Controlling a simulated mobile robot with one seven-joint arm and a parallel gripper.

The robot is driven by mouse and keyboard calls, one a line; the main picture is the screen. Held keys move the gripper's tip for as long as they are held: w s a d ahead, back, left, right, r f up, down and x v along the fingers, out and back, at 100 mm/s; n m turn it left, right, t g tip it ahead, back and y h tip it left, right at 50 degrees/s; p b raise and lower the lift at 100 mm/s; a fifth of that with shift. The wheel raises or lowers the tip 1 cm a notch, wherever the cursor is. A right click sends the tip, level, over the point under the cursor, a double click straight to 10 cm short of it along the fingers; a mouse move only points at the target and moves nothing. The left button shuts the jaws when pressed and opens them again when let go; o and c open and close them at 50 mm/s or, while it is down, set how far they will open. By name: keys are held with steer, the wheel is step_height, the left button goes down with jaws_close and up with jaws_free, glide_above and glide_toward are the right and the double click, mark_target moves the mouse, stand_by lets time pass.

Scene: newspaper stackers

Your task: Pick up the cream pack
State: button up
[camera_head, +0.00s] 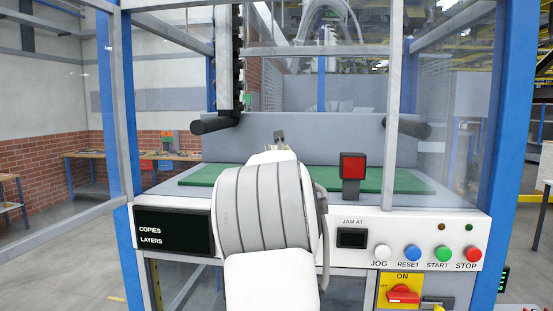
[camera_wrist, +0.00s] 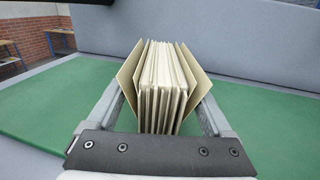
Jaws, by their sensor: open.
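The cream pack (camera_wrist: 160,85) shows in the wrist view as several thin cream sheets standing on edge, with a tan board flaring outward on each side. It stands over the green mat (camera_wrist: 60,113). My gripper (camera_wrist: 163,104) is open, with one grey finger on each side of the pack. Whether the fingers touch the tan boards I cannot tell. The lower part of the pack is hidden behind the dark gripper body. In the head view my arm reaches over the green mat (camera_head: 405,180) and hides the pack; only a small part of my gripper (camera_head: 280,137) shows.
A grey back panel (camera_wrist: 215,35) rises behind the mat. A white control panel (camera_head: 345,259) with buttons runs along the front. Blue posts (camera_head: 122,110) and clear side panels frame the machine.

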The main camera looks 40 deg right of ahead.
steer(key=shift+p+x, duration=0.95)
steer(key=shift+x, duration=0.95)
steer(key=shift+r, duration=0.1)
jaws_close()
steer(key=shift+r, duration=0.1)
